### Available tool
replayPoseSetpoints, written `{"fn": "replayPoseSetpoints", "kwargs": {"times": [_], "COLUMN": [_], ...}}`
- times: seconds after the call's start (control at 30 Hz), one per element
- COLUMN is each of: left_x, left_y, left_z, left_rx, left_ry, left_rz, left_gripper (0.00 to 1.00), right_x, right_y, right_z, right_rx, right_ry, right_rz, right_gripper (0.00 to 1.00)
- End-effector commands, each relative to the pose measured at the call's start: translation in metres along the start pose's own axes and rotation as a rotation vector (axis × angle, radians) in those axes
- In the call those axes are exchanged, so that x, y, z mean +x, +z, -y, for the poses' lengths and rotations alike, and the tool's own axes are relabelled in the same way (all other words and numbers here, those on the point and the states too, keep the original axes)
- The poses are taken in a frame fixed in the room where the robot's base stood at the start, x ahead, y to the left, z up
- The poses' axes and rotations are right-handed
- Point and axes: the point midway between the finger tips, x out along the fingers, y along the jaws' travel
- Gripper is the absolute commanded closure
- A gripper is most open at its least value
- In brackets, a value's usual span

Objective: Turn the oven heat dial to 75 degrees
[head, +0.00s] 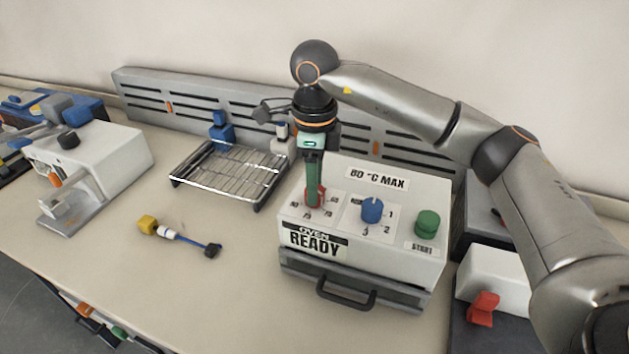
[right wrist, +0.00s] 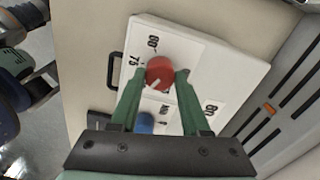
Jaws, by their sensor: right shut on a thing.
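The oven (head: 425,185) is a white box labelled OVEN READY and 80 °C MAX. Its red heat dial (head: 316,197) is at the left of the top panel, among small numbers. My right gripper (head: 313,190) points down from above with its green fingers shut on the dial. In the right wrist view the red dial (right wrist: 159,73) sits between the two fingertips (right wrist: 162,76). It bears a short white mark, and the labels 80 and 75 show beside it. I cannot tell exactly which number the mark meets. My left gripper is not in view.
A blue dial (head: 372,210) and a green START button (head: 427,224) stand right of the heat dial. The oven's front has a dark handle (head: 345,293). A wire rack (head: 228,172) lies left of the oven. A yellow-and-blue tool (head: 180,236) lies on the bench, otherwise clear there.

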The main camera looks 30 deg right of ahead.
Motion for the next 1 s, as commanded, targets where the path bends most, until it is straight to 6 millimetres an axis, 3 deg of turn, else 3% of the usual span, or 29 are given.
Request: {"fn": "replayPoseSetpoints", "kwargs": {"times": [1.0], "left_x": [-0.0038], "left_y": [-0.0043], "left_z": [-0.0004], "left_rx": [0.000], "left_ry": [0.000], "left_rz": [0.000], "left_gripper": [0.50], "right_x": [-0.0023], "right_y": [-0.0004], "right_z": [0.0013], "right_rx": [0.919], "right_ry": [-0.004], "right_rz": [0.003], "right_gripper": [1.00]}}
